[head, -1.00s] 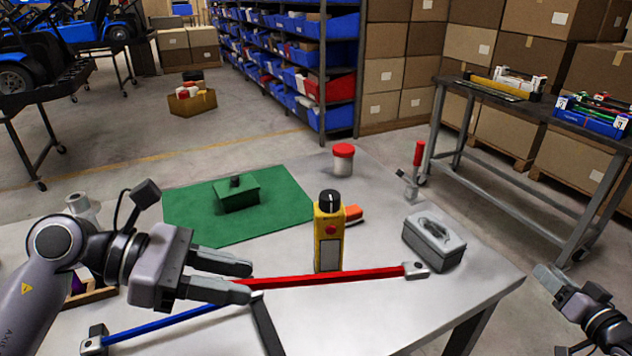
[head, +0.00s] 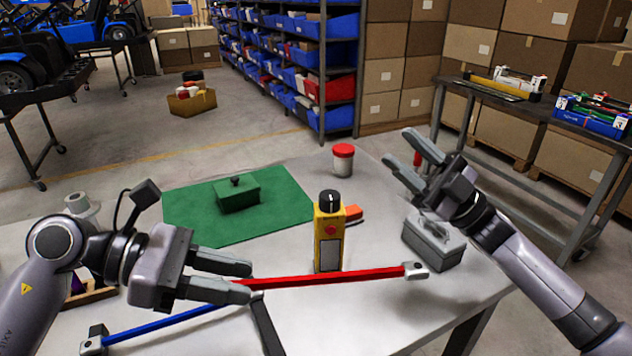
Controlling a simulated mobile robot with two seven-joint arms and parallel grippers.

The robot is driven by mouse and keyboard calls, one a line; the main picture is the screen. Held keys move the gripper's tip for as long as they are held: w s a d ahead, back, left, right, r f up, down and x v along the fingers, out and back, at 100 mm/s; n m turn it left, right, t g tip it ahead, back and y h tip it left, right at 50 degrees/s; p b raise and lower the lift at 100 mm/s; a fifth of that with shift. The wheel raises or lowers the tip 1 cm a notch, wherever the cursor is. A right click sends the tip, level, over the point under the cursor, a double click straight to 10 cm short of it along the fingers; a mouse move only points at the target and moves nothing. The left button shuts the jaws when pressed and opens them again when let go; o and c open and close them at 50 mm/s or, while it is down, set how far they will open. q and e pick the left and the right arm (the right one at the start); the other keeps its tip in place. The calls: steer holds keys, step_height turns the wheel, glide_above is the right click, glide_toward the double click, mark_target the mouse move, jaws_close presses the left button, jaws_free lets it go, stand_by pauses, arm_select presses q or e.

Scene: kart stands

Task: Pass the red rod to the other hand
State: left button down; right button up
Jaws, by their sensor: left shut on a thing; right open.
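My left gripper (head: 251,281) is shut on the rod's left end; the fingers partly hide that end. A blue rod (head: 165,321) lies to the lower left, with a grey end block of its own. Whether the two rods meet behind my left fingers cannot be told. My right gripper (head: 397,148) is open and empty, above the table's right side, up and behind the red rod's right end, with its fingers pointing up and left.
A yellow box with a black knob (head: 328,235) stands just behind the red rod, an orange item (head: 354,214) beside it. A grey lidded box (head: 432,245) sits below my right gripper. A green box (head: 238,197) rests on a green mat (head: 285,215). A red-lidded jar (head: 343,167) stands farther back.

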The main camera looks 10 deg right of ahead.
steer(key=s+a+r+n+g+y, duration=0.1)
steer(key=s+a+r+n+g, duration=0.1)
steer(key=a+n+g, duration=0.35)
steer(key=s+a+r+n+g+y, duration=0.1)
steer(key=s+a+r+n+g, duration=0.2)
steer(key=n+g, duration=0.4)
steer(key=r+n+g+h, duration=0.1)
steer(key=n+g+h, duration=0.3)
steer(key=n+g, duration=0.35)
glide_above(316, 275)
steer(key=w, duration=0.3)
steer(key=s+a+n+g+h, duration=0.1)
steer(key=s+a+n+h, duration=0.3)
steer(key=n+h, duration=0.15)
steer(key=d+f+n+t+h, duration=0.1)
steer(key=f+n+t+h, duration=0.1)
steer(key=f+h, duration=0.2)
steer(key=d+f+n+t+h, duration=0.1)
steer(key=f+n+t+h, duration=0.1)
steer(key=f+h, duration=0.3)
steer(key=w+d+f+n+t+h, duration=0.1)
steer(key=d+f+n+t+h, duration=0.1)
steer(key=f+h, duration=0.3)
steer(key=shift+n+t, duration=0.55)
steer(key=shift+t, duration=0.25)
